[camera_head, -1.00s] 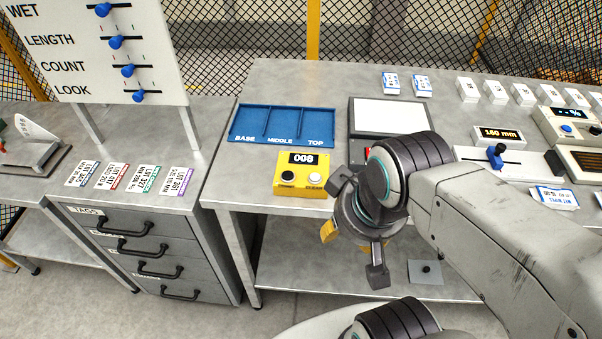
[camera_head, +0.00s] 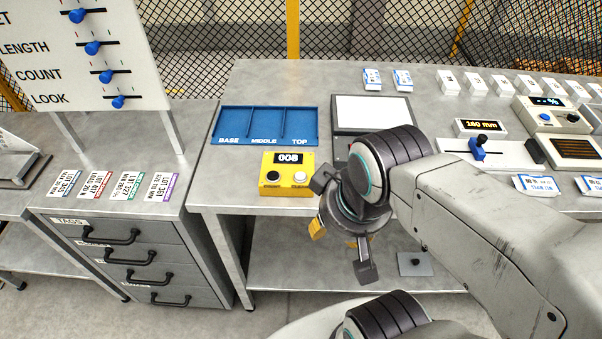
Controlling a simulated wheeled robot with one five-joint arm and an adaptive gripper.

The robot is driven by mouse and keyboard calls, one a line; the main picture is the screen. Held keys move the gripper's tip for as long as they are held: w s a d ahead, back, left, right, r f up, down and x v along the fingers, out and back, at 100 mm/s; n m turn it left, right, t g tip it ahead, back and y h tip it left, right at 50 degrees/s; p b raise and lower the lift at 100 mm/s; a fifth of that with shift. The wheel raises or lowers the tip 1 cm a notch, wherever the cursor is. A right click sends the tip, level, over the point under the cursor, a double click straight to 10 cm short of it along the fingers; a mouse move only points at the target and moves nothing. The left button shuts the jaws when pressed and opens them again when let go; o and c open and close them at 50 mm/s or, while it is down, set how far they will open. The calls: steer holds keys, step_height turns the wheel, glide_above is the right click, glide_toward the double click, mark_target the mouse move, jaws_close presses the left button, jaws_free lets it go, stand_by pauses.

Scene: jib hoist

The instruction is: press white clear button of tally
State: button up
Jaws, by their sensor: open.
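The tally (camera_head: 286,188) is a small yellow box near the front edge of the grey table. Its dark display reads 008. A black button sits at its left and the white clear button (camera_head: 300,177) at its right. My gripper (camera_head: 337,222) is open and empty, just right of the tally and in front of the table edge. Its fingers are spread and apart from the tally. The white button is in plain sight, and nothing touches it.
A blue tray (camera_head: 214,126) marked BASE, MIDDLE, TOP lies behind the tally. A dark-framed white panel (camera_head: 373,108) stands behind my gripper. A slider unit (camera_head: 500,153) is at right. A drawer cabinet (camera_head: 130,262) with tags on top is at left.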

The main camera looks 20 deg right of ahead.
jaws_close()
stand_by(1.4)
